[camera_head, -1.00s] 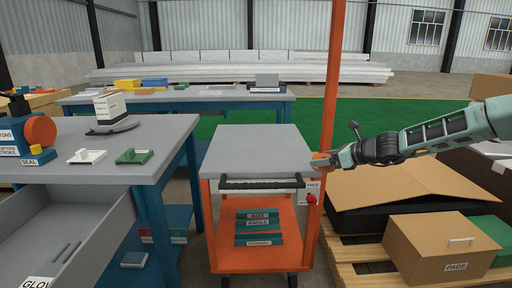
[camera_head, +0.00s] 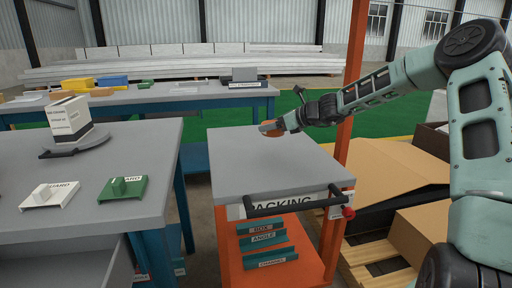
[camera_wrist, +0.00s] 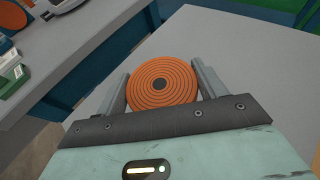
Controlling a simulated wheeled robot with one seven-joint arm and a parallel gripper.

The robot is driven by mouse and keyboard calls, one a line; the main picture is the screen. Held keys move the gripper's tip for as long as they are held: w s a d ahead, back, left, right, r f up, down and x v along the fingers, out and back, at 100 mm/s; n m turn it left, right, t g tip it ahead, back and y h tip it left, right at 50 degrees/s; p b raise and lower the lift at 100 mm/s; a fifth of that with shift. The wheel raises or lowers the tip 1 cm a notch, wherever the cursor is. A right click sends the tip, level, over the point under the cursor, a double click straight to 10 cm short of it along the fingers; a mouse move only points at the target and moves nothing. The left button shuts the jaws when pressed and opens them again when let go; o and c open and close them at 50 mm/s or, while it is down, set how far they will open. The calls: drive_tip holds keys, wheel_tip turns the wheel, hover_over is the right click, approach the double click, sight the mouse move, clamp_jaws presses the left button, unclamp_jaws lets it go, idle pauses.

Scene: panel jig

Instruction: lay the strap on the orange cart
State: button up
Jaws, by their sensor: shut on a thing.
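The strap is a flat orange coil (camera_wrist: 160,82) with dark rings, held between the two fingers of my gripper (camera_wrist: 162,88) in the wrist view. In the head view my gripper (camera_head: 272,127) is over the far part of the orange cart's grey top (camera_head: 245,172), with a little of the orange coil (camera_head: 273,132) showing below it. I cannot tell whether the coil touches the top. The cart has an orange frame, a black handle and a packing label. Its top also fills much of the wrist view (camera_wrist: 255,60) and is otherwise bare.
A grey workbench (camera_head: 100,220) stands left of the cart, with a white block (camera_head: 50,194) and a green block (camera_head: 123,187) on it. An orange post (camera_head: 345,150) rises at the cart's right. Open cardboard boxes (camera_head: 385,170) stand on a pallet beyond it.

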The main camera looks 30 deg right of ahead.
sight(272, 158)
wheel_tip(272, 158, down, 9)
drive_tip(key=b, duration=0.3)
drive_tip(key=shift+f+b, duration=0.15)
drive_tip(key=shift+b, duration=0.15)
drive_tip(key=shift+f, duration=0.1)
drive_tip(key=o, duration=1.1)
drive_tip(key=shift+c, duration=0.2)
drive_tip(key=p+v, duration=0.2)
drive_tip(key=v, duration=0.9)
drive_tip(key=shift+s+d+r+p, duration=0.2)
drive_tip(key=shift+s+r+p, duration=0.05)
drive_tip(key=shift+s+p, duration=0.1)
drive_tip(key=shift+s, duration=0.1)
